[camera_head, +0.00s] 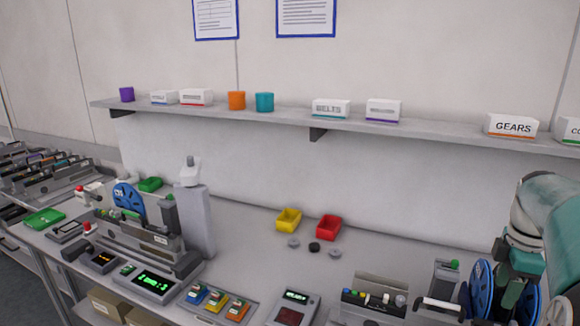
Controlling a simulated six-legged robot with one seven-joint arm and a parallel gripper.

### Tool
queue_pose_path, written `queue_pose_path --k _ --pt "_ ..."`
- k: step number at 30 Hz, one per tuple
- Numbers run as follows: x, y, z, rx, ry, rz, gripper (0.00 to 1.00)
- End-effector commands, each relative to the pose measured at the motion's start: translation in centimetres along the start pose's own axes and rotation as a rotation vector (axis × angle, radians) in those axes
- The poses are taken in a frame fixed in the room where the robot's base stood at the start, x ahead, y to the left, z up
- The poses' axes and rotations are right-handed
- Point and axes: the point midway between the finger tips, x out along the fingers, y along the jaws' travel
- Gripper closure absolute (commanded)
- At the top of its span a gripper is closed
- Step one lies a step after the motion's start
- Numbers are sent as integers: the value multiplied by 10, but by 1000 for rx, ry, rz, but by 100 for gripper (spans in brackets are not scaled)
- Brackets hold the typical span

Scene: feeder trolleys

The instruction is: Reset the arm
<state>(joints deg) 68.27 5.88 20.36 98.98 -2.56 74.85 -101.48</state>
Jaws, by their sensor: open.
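My arm, teal and white, comes in from the right edge and bends downward. My gripper (511,292) hangs at the lower right, open, in front of blue reels (481,289) on a feeder trolley. The reels and the arm overlap in the picture, so I cannot tell the gap between them. I see nothing held between the fingers, though the tips are partly hard to make out.
A wall shelf (419,126) carries labelled boxes and coloured cups. Below it, a yellow bin (288,219) and a red bin (328,227) stand on the bench. A feeder machine with a blue reel (128,197) is at left.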

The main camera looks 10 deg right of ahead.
Motion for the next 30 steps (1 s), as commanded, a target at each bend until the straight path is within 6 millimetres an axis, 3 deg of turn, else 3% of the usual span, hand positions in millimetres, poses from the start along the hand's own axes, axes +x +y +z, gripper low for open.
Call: queue_pose_path --k 8,15,21,30 --pt "-15 -34 -98 179 -41 101 53" --pt "-20 -86 -171 381 6 214 53" --pt "-18 -135 -214 549 110 282 53" --pt "-3 -211 -256 793 335 281 53"
